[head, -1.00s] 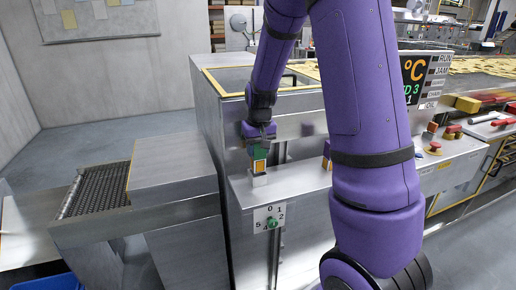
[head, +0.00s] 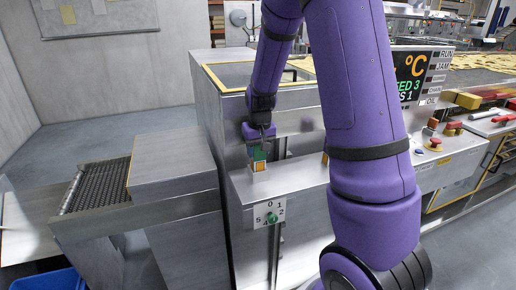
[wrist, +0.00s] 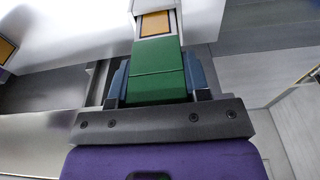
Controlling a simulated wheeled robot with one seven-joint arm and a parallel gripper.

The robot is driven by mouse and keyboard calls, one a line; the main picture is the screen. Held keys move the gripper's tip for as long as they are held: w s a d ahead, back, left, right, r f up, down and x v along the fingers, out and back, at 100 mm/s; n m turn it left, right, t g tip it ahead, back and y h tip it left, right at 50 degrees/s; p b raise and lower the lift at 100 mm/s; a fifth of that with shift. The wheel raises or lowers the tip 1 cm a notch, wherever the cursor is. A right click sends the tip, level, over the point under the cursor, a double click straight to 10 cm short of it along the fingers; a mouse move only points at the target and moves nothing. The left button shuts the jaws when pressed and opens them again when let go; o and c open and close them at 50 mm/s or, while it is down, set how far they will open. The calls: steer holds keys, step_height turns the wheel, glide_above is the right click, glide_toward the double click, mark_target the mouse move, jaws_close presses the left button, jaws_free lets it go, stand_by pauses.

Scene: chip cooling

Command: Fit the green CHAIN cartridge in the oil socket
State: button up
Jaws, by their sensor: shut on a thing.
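The green cartridge (head: 260,154) with an orange label is upright over a small pale socket (head: 260,175) on the steel ledge. My gripper (head: 259,141) is above it, shut on its green upper part.
A numbered dial plate (head: 269,214) with a green knob is on the ledge's front face. A tall steel cabinet (head: 212,125) stands behind. The display panel (head: 408,75) is at right, partly behind my arm. A blue bin (head: 48,281) is at bottom left.

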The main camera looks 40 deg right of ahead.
steer(key=shift+f, duration=1.45)
steer(key=o, duration=1.1)
steer(key=shift+o, duration=0.2)
steer(key=shift+r, duration=0.1)
steer(key=r, duration=0.7)
steer(key=s+r, duration=0.1)
steer(key=r, duration=0.2)
steer(key=shift+s+a+r, duration=0.1)
steer(key=shift+a+r, duration=0.05)
steer(key=shift+r, duration=0.2)
steer(key=shift+s+a+r, duration=0.1)
steer(key=s+a+r+n+t, duration=0.1)
steer(key=s+a+r+t, duration=0.1)
steer(key=s+a+r, duration=0.7)
steer(key=s+a+r+n+t, duration=0.1)
steer(key=s+r, duration=0.1)
steer(key=s, duration=0.6)
steer(key=s+a+r+n, duration=0.1)
steer(key=s+a+r, duration=0.1)
steer(key=s, duration=0.6)
steer(key=shift+a+r+t, duration=0.25)
steer(key=shift+r+t, duration=0.15)
steer(key=shift+r, duration=0.25)
